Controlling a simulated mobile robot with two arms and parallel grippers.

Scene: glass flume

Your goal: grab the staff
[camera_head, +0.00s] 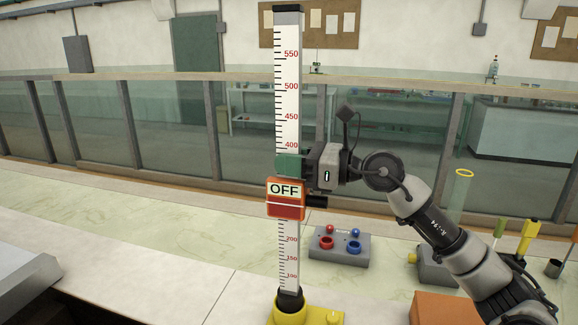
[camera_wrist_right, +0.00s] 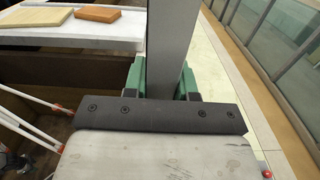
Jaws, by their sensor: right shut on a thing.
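The staff (camera_head: 287,95) is a tall white measuring rod with black ticks and red numbers. It stands upright in a yellow base (camera_head: 303,314) on the bench. An orange and red block marked OFF (camera_head: 286,197) sits on the staff. My right gripper (camera_head: 289,165) is shut on the staff just above this block, its green fingers at the rod's sides. In the right wrist view the grey back of the staff (camera_wrist_right: 170,45) stands between the green fingers (camera_wrist_right: 165,85). My left gripper is not in view.
A grey box with red and blue fittings (camera_head: 339,249) stands right of the staff. An orange block (camera_head: 445,308) and a clear cylinder with a yellow rim (camera_head: 460,196) are further right. Glass panels (camera_head: 405,125) run behind the bench.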

